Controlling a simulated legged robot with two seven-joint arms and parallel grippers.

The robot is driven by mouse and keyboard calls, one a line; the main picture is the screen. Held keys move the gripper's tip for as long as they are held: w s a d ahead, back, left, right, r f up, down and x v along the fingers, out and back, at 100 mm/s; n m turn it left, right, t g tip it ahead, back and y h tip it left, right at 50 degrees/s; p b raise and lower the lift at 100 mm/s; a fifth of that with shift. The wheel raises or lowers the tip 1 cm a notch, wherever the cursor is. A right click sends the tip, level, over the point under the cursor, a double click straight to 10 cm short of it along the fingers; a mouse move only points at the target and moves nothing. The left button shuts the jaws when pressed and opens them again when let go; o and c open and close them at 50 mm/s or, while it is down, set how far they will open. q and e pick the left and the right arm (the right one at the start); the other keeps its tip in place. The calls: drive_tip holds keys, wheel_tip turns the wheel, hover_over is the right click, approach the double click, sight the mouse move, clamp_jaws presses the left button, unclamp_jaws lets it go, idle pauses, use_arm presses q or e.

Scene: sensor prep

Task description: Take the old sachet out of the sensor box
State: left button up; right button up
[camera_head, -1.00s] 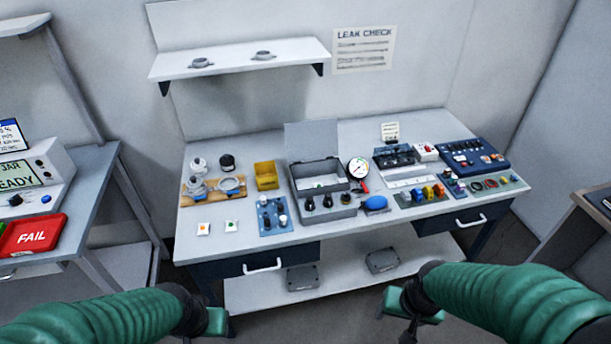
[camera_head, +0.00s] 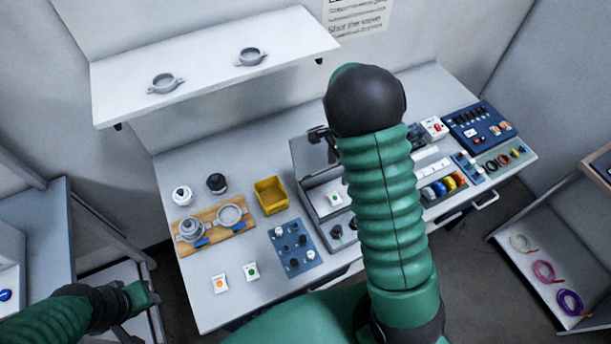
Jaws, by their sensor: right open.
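The open grey box (camera_head: 304,183) stands on the bench, partly hidden behind my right arm. A small white sachet with a green mark (camera_head: 334,198) lies inside it. My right gripper (camera_head: 322,137) is open and empty, over the back part of the box, and partly hidden by my own wrist. I cannot tell its exact height above the box. Two more small sachets lie on the bench front, one with an orange mark (camera_head: 219,284) and one with a green mark (camera_head: 250,271). My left gripper (camera_head: 142,297) is at the lower left, away from the box; its fingers are unclear.
A yellow bin (camera_head: 270,196), a blue block with knobs (camera_head: 293,247) and a wooden board (camera_head: 185,242) with round grey fittings stand left of the box. Coloured parts (camera_head: 443,186) and a blue panel (camera_head: 480,133) are to the right. A shelf (camera_head: 210,70) overhangs the back.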

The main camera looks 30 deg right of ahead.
hover_over(334, 197)
drive_tip(key=f, duration=0.7)
drive_tip(key=f+p, duration=0.1)
drive_tip(key=f, duration=0.3)
drive_tip(key=shift+s+d+f, duration=0.2)
drive_tip(key=shift+d+f, duration=0.15)
drive_tip(key=shift+w+a+f, duration=0.1)
drive_tip(key=shift+f, duration=0.2)
drive_tip(key=f, duration=0.1)
drive_tip(key=f+p, duration=0.1)
drive_tip(key=f, duration=0.1)
drive_tip(key=shift+a+f, duration=0.3)
drive_tip(key=shift+a, duration=0.05)
drive_tip(key=shift+f, duration=0.35)
drive_tip(key=shift+w+d+f, duration=0.1)
drive_tip(key=shift+w+d, duration=0.05)
drive_tip(key=shift+d, duration=0.15)
drive_tip(key=c, duration=1)
use_arm(q)
drive_tip(key=shift+v, duration=1.55)
use_arm(e)
drive_tip(key=shift+a, duration=0.2)
clamp_jaws()
